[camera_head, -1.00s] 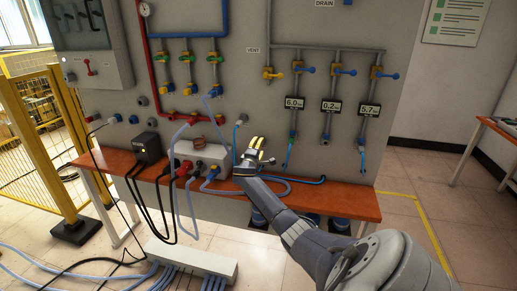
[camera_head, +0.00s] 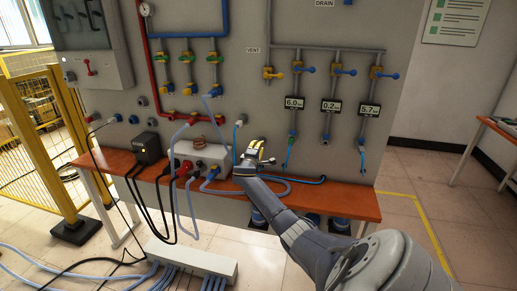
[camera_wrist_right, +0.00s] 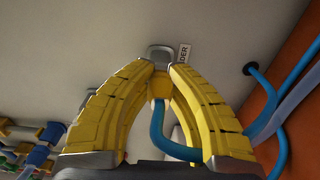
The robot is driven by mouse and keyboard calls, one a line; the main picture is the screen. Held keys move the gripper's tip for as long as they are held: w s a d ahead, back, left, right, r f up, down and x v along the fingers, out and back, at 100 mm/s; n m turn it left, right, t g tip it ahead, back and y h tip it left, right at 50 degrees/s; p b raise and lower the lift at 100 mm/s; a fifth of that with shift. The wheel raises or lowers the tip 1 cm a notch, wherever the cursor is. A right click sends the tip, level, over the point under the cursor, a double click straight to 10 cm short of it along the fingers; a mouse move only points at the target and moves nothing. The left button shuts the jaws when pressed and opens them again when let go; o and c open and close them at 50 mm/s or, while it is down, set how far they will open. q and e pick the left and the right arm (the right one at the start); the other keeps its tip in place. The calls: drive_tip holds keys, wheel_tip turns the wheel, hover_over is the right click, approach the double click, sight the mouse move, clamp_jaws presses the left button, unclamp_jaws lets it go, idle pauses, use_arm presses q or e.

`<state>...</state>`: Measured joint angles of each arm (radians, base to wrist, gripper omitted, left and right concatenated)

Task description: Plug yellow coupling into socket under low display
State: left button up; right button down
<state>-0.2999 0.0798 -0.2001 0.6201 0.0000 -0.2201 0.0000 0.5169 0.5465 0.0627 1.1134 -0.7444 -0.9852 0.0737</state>
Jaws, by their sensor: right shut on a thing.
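My right gripper (camera_head: 258,150) is in front of the grey panel, above the orange bench. In the right wrist view its yellow fingers (camera_wrist_right: 162,68) are shut on the yellow coupling (camera_wrist_right: 160,88). A blue hose (camera_wrist_right: 165,140) bends away from the coupling. In the head view the fingers hide the coupling. Three displays hang on the panel to the right of the gripper: 6.0 (camera_head: 294,103), 0.2 (camera_head: 331,106) and one reading about 5.7 (camera_head: 369,110). The socket under the 0.2 display (camera_head: 326,137) ends its pipe, right of the gripper and apart from it. My left gripper is out of view.
A white box with plugs (camera_head: 203,160) and a black box (camera_head: 147,148) stand on the orange bench (camera_head: 345,203). Hoses lie along the bench. Valves line the panel above the displays.

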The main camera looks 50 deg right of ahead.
idle(0.3)
drive_tip(key=shift+v, duration=2.95)
drive_tip(key=shift+a, duration=0.1)
